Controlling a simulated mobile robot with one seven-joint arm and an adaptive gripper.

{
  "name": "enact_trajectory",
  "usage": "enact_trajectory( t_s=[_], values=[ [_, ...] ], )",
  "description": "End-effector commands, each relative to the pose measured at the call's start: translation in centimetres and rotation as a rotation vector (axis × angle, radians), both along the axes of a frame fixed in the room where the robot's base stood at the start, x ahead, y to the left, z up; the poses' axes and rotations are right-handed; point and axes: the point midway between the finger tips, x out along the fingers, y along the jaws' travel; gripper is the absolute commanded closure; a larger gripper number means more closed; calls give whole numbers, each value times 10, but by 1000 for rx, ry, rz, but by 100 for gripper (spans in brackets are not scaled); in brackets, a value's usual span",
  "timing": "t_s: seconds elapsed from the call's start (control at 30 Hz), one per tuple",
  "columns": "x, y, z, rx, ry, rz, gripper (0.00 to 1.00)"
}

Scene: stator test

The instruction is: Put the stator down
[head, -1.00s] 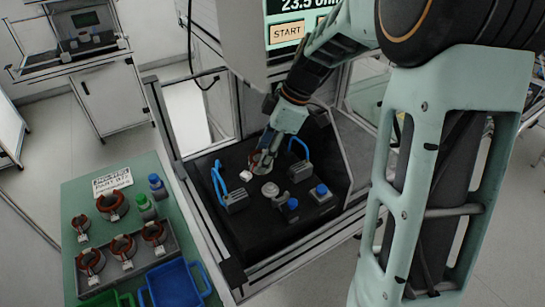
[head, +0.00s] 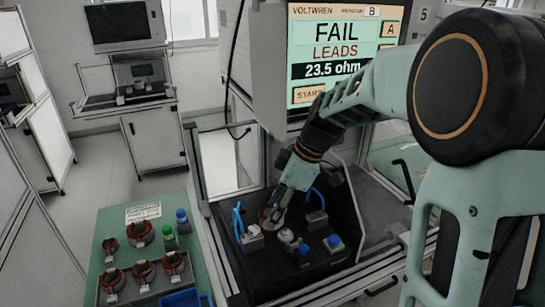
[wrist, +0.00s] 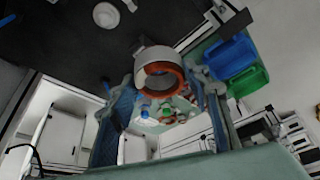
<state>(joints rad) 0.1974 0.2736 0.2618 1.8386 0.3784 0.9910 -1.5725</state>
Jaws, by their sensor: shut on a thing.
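The stator, a ring with an orange-brown winding and a grey rim, is in my gripper (head: 279,208). In the head view the stator (head: 266,217) is over the black test bed (head: 270,272), partly hidden by the fingers. I cannot tell whether it touches the bed. In the wrist view the stator (wrist: 158,66) shows beyond the fingertips (wrist: 160,105), its bore facing the camera. A round grey post (head: 287,236) stands on the bed in front of the stator. Clamps with blue handles stand to the left (head: 251,240) and right (head: 317,217) of it.
Blue-topped blocks (head: 334,242) stand at the bed's front. The tester screen (head: 345,50) reads FAIL, LEADS, 23.5 ohm.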

Motion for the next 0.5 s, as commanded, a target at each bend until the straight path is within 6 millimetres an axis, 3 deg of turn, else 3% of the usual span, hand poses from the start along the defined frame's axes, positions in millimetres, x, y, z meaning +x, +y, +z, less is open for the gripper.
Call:
enact_trajectory(
  t_s=[0.17,0.5],
  values=[
    [0,-13,-6,0,1,-130,97],
    [3,-69,-31,0,-3,-743,97]
  ],
)
